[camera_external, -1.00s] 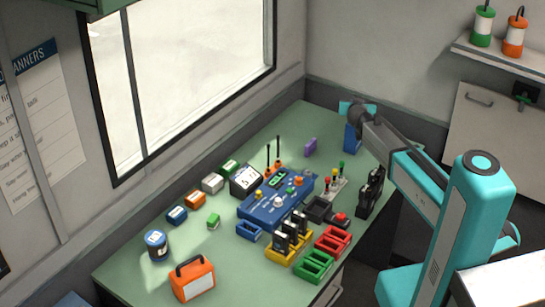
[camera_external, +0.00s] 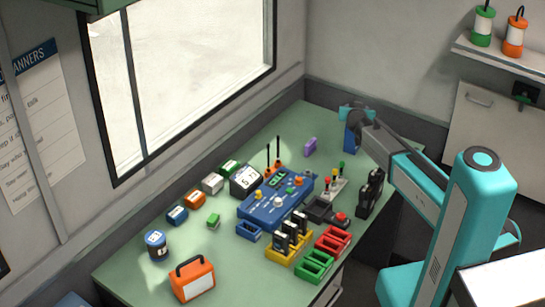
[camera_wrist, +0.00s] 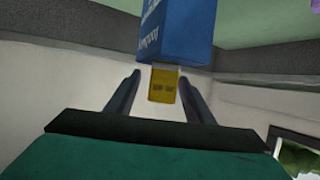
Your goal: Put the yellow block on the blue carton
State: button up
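The blue carton (camera_external: 350,141) stands at the far right end of the green table, just below my gripper (camera_external: 351,112). In the wrist view the carton (camera_wrist: 178,32) shows with white lettering, and the picture looks turned over, with the table at the top. The yellow block (camera_wrist: 163,85) is at the carton's top end and seems to rest on it; exact contact is hard to tell. My gripper's two dark fingers (camera_wrist: 160,82) are apart, one on each side of the block, with visible gaps. The block is hidden in the external view.
A blue control console (camera_external: 276,198), a lever panel (camera_external: 333,187) and black radios (camera_external: 370,192) are nearer. Coloured trays, small boxes and an orange case (camera_external: 192,280) fill the front. The wall is close behind the carton.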

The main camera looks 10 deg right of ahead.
jog(key=shift+r, duration=0.15)
jog(key=shift+v, duration=0.85)
jog(key=b+v, duration=0.4)
jog(key=v, duration=0.6)
jog(key=shift+s, duration=0.15)
dwell(0.4)
